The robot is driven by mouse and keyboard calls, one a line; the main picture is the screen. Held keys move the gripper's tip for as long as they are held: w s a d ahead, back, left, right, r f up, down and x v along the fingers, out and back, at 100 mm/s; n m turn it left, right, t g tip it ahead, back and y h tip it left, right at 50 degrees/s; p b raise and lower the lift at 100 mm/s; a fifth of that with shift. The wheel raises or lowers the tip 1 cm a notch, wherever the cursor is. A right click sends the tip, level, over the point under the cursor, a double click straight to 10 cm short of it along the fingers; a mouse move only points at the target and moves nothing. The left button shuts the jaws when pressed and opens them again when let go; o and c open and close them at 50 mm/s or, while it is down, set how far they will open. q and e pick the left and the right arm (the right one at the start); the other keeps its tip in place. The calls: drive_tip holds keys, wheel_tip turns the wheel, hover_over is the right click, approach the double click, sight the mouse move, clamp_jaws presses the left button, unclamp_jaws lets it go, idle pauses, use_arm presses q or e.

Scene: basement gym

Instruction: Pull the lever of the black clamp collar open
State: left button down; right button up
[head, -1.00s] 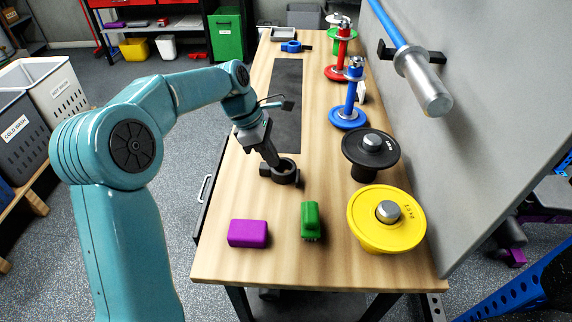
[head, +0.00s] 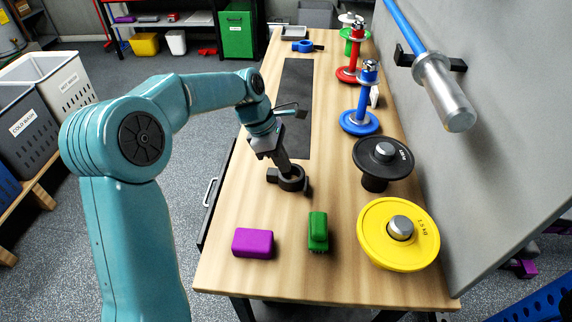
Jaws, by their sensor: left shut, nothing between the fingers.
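The black clamp collar (head: 291,183) lies on the wooden bench top, in front of the dark mat. It shows as a black ring with a block on its left side. My left gripper (head: 284,170) reaches down to the collar from behind. Its fingers are shut with nothing between them, and the tips are at the ring's upper left edge. I cannot tell whether they touch it. The lever is hard to make out against the dark fingers. My right gripper is not in view.
A purple block (head: 253,243) and a green brush (head: 318,232) lie nearer on the bench (head: 225,275). A yellow plate (head: 372,243), a black plate (head: 368,158) and a blue plate stand (head: 359,123) line the right side. A blue collar (head: 302,46) lies far back. A bar (head: 445,92) juts out upper right.

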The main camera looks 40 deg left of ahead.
sight(306, 186)
use_arm(q)
drive_tip(key=x, duration=0.8)
drive_tip(key=shift+w, duration=0.15)
